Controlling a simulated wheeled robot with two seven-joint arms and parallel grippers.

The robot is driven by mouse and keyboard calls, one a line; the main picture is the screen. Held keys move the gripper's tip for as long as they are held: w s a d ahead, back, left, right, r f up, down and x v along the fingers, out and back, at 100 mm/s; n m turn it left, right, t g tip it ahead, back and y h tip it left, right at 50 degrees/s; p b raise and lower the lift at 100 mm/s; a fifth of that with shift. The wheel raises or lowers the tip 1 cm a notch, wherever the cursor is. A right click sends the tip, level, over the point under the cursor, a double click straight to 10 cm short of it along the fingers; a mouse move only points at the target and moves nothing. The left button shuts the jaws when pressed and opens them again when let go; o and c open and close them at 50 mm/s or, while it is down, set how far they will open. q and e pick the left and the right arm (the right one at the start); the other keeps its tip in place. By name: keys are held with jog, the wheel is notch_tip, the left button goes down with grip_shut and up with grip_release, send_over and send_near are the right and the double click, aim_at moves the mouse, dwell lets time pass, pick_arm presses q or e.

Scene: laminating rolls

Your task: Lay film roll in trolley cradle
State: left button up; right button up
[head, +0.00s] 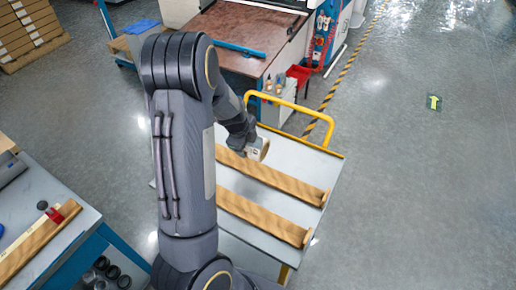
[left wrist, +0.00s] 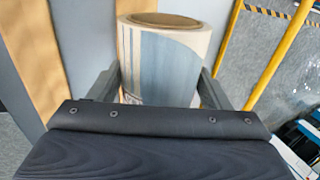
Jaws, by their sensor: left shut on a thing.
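The film roll (head: 257,149) is a short pale cylinder with a brown core end, at the far part of the trolley (head: 233,180). My left gripper (head: 249,146) is shut on it. In the left wrist view the roll (left wrist: 165,60) sits between the two fingers of the gripper (left wrist: 162,88), with its open core end away from the palm. Two wooden rails of the trolley cradle, a far one (head: 280,180) and a near one (head: 265,218), run across the grey deck. The roll is by the far rail; I cannot tell whether it touches. My arm hides the rails' left ends. My right gripper is not in view.
The trolley has a yellow handle (head: 290,108) at its far end. A machine with a brown table (head: 240,40) stands beyond it. A blue-framed workbench (head: 40,220) is at the lower left. The floor on the right is clear.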

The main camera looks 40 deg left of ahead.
pick_arm(q)
jog(key=shift+w+d, duration=0.2)
jog(key=shift+w, duration=0.05)
jog(key=shift+f, duration=0.1)
jog(key=shift+f+b, duration=2.35)
jog(key=shift+f, duration=0.75)
jog(key=shift+f+b, duration=1.05)
jog(key=shift+b, duration=0.2)
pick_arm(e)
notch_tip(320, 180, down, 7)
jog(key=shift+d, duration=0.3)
pick_arm(q)
jog(key=o, duration=1.2)
jog(key=shift+o, duration=0.2)
